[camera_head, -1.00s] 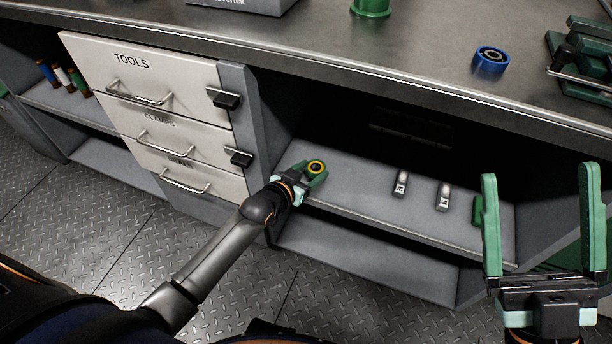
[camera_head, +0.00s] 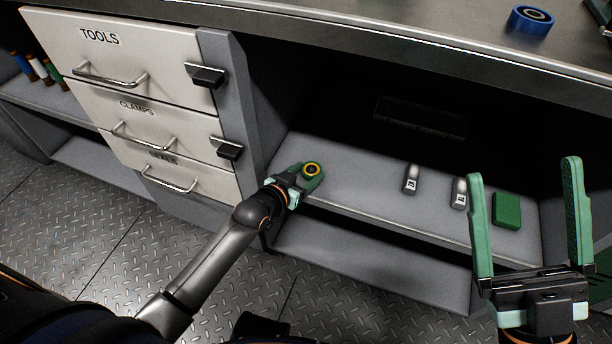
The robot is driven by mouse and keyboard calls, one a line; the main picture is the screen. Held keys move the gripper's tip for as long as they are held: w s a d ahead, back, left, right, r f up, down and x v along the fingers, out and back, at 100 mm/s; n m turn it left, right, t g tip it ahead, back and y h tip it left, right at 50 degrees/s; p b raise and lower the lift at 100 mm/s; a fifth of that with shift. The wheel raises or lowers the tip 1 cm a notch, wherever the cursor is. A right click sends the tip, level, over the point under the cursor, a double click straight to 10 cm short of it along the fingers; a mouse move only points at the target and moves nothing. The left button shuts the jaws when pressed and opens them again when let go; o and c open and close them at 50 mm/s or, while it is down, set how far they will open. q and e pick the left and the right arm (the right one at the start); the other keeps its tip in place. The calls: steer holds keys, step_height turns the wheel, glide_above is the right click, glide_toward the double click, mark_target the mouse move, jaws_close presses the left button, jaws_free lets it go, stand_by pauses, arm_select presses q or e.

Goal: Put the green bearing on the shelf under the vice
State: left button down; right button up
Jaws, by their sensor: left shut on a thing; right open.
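The green bearing (camera_head: 312,169) shows a yellow ring and a dark centre. My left gripper (camera_head: 308,176) is shut on it, over the left part of the grey shelf (camera_head: 365,194) under the bench. I cannot tell whether the bearing touches the shelf. My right gripper (camera_head: 524,205) is open and empty in the right foreground, in front of the shelf's right end. Only a dark piece at the top right edge, probably part of the vice (camera_head: 601,9), still shows.
Two small grey-and-white items (camera_head: 411,179) (camera_head: 459,194) and a green block (camera_head: 507,209) stand on the shelf's right half. A blue bearing (camera_head: 530,20) sits on the bench top (camera_head: 400,22). A drawer cabinet (camera_head: 135,75) borders the shelf on the left.

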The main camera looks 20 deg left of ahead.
arm_select(q)
steer(key=shift+r, duration=0.1)
arm_select(e)
steer(key=shift+r, duration=0.1)
arm_select(q)
steer(key=shift+c, duration=0.6)
jaws_free()
steer(key=shift+s+r, duration=0.15)
steer(key=p+v, duration=0.5)
steer(key=v, duration=0.6)
steer(key=s+d+r+m+t+h, duration=0.1)
steer(key=d+r+m+t+h, duration=0.15)
steer(key=r, duration=0.75)
steer(key=s+d+r+m+t+h, duration=0.15)
steer(key=r+t, duration=0.25)
steer(key=r, duration=0.6)
steer(key=s+d+r+m+t+h, duration=0.1)
steer(key=s+r+m+h, duration=0.2)
steer(key=r, duration=0.5)
steer(key=s+d+r+m+t+h, duration=0.1)
steer(key=s+d+r+m+h, duration=0.1)
steer(key=s+r+h, duration=0.3)
step_height(320, 180, up, 4)
steer(key=shift+s+r+m, duration=0.1)
steer(key=shift+s+m, duration=0.3)
steer(key=shift+s, duration=0.65)
arm_select(e)
steer(key=r, duration=0.5)
steer(key=shift+s+d+r, duration=0.15)
steer(key=shift+d+r, duration=0.15)
